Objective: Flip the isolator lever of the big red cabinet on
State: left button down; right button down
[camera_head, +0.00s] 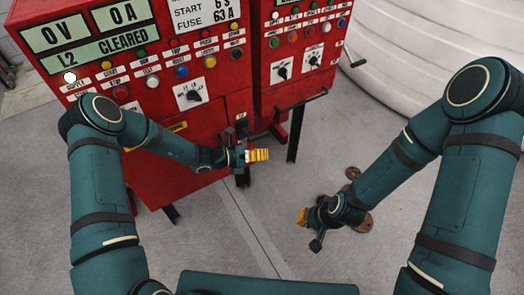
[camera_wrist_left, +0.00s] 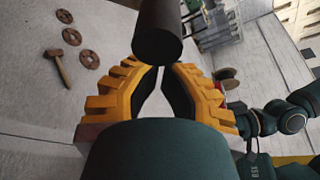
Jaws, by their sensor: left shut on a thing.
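The big red cabinet (camera_head: 165,130) stands at the left in the head view, with displays, coloured buttons and a rotary switch on its front. My left gripper (camera_head: 260,155), with yellow fingers, is at its lower right edge. In the left wrist view a dark, round lever bar (camera_wrist_left: 158,38) reaches in from the top, and the left fingers (camera_wrist_left: 163,80) close together at its near end. They are shut on the lever; the contact itself is partly hidden. My right gripper (camera_head: 303,216) hangs low over the floor, away from the cabinet; its finger gap does not show clearly.
A second red cabinet (camera_head: 290,75) stands to the right, with a dark rail (camera_head: 300,101) at its lower front. A white ribbed tank (camera_head: 440,50) is behind. Brown flanges (camera_wrist_left: 71,36) and a hammer (camera_wrist_left: 58,67) lie on the floor.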

pick_arm(q)
jog(key=v, duration=1)
jog(key=shift+f, duration=0.4)
pick_arm(e)
jog(key=shift+s+d, duration=0.1)
jog(key=shift+d, duration=0.05)
pick_arm(q)
jog(key=shift+s, duration=0.1)
jog(key=s+d+f+m+g+y+b, duration=0.1)
jog(key=s+f+m+y, duration=0.3)
jog(key=s+m, duration=0.4)
jog(key=s+d+f+m+g+y+b, duration=0.1)
jog(key=s+m+y, duration=0.5)
jog(key=m, duration=1.6)
jog(key=s+d+f+g, duration=0.1)
jog(key=s+d+f, duration=0.1)
jog(key=s+f, duration=0.1)
jog(key=shift+f+g+y, duration=0.15)
jog(key=shift+g+y, duration=0.15)
pick_arm(e)
jog(key=f, duration=0.2)
jog(key=shift+s+f, duration=0.3)
jog(key=shift+f, duration=0.1)
pick_arm(q)
jog(key=shift+s+d, duration=0.1)
jog(key=shift+s, duration=0.1)
